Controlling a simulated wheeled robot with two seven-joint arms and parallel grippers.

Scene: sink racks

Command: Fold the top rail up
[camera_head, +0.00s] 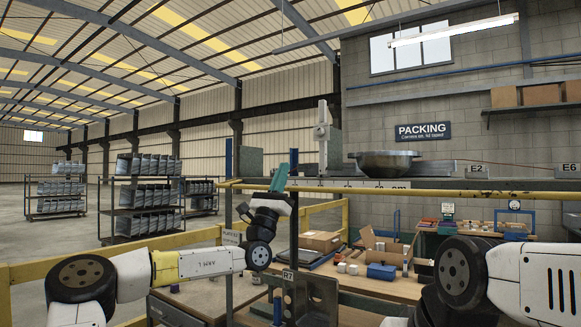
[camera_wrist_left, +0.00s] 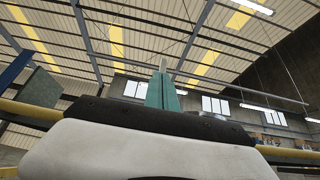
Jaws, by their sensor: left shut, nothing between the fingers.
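The yellow top rail (camera_head: 430,193) runs level across the front of the rack in the head view. In the left wrist view the yellow rail (camera_wrist_left: 30,110) shows to the left of my wrist housing, which hides its middle. My left gripper (camera_head: 280,177) has green fingers pointing up, shut and empty, near the left part of the rail. The fingers overlap the rail in the picture; I cannot tell whether they touch it. The closed fingers (camera_wrist_left: 162,92) also show in the left wrist view. My right arm shows at lower right, its gripper out of view.
A shelf with a ruler strip (camera_head: 340,183) and a dark bowl (camera_head: 384,161) lies behind the rail. Below stands a bench with cardboard boxes (camera_head: 320,241) and a blue box (camera_head: 381,271). A yellow barrier (camera_head: 110,256) crosses the left side.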

